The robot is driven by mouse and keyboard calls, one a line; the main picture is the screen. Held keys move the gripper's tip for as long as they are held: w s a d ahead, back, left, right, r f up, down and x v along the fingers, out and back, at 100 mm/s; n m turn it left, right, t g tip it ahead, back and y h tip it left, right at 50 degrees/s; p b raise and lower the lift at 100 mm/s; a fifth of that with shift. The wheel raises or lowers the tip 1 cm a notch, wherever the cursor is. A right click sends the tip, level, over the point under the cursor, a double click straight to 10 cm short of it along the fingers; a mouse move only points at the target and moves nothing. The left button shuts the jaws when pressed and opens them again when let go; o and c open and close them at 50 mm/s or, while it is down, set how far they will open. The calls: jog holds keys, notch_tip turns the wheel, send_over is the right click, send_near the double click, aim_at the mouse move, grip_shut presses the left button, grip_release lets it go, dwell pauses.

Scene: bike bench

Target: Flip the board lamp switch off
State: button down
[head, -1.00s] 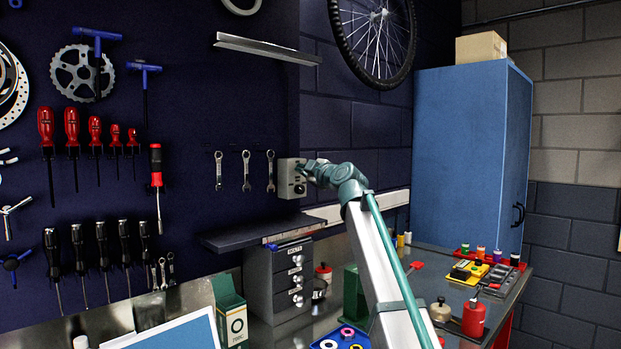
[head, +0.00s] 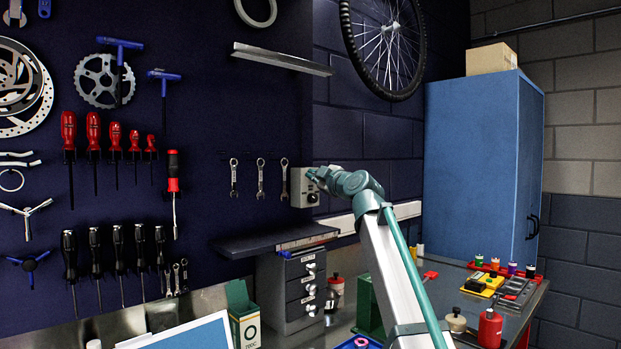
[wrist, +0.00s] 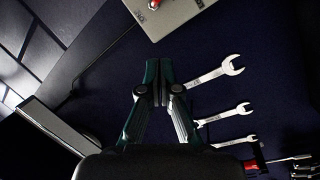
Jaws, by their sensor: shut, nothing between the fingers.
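A pale grey switch box (head: 301,187) is mounted on the dark board, right of the hanging wrenches. It also shows at the top of the wrist view (wrist: 172,14), cut off by the frame edge, with a red part (wrist: 154,4) on its face. The switch's position cannot be made out. My gripper (head: 313,176) is at the box's right side in the head view and partly covers it. In the wrist view my gripper (wrist: 160,74) is shut and empty, its tips pointing toward the box with a visible gap in the picture.
Several wrenches (head: 260,178) hang left of the box. A dark shelf (head: 270,240) juts out below it, above a small drawer unit (head: 285,285). A metal strip (head: 282,59) sticks out above. A blue cabinet (head: 475,165) stands at the right.

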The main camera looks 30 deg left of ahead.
jog(key=f+v, duration=0.1)
jog(key=v, duration=0.6)
jog(key=shift+f, duration=0.2)
jog(key=shift+w+d, duration=0.1)
jog(key=shift+w, duration=0.05)
